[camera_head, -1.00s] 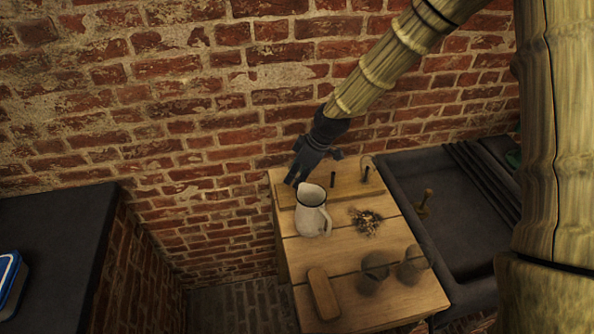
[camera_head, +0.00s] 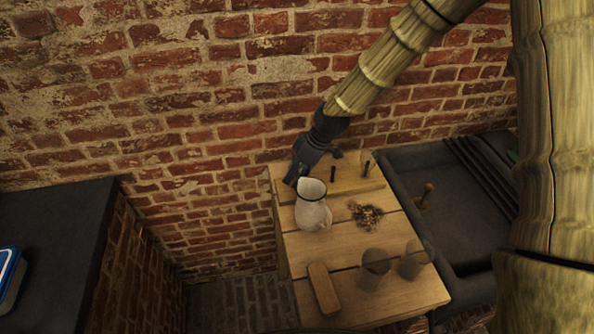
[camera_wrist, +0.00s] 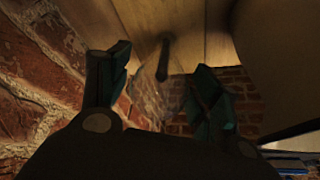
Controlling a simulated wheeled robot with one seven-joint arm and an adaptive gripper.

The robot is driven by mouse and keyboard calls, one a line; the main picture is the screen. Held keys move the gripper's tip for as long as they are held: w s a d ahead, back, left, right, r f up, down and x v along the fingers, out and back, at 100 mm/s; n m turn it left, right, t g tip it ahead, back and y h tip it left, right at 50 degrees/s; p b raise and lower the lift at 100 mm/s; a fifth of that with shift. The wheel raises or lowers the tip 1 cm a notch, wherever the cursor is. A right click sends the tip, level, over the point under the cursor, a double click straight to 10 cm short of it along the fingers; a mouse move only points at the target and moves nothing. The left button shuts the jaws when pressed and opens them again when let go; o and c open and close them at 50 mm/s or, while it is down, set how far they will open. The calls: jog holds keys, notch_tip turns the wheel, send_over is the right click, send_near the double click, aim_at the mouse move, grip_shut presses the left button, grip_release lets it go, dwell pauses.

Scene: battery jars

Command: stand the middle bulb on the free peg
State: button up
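My gripper (camera_head: 299,178) is at the back left of the wooden table, behind the white jug. In the wrist view, its two fingers (camera_wrist: 158,85) stand apart with a blurred, clear glass bulb (camera_wrist: 150,92) between them, seemingly gripped; the contact is hard to make out. A dark peg (camera_wrist: 163,57) shows beyond the glass, and I cannot tell whether the glass is around it or only in front. In the head view, two dark pegs (camera_head: 333,173) (camera_head: 366,168) stand upright on the board at the back. Two smoky glass bulbs (camera_head: 374,272) (camera_head: 413,262) stand at the front right.
The white jug (camera_head: 313,212) stands close in front of my gripper. A small heap of bits (camera_head: 366,215) and a wooden block (camera_head: 323,288) lie on the table (camera_head: 345,248). A dark sink (camera_head: 448,210) adjoins on the right; the brick wall (camera_head: 235,130) is close behind.

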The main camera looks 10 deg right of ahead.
dwell(0.3)
jog(key=v, duration=1.2)
jog(key=shift+a, duration=0.1)
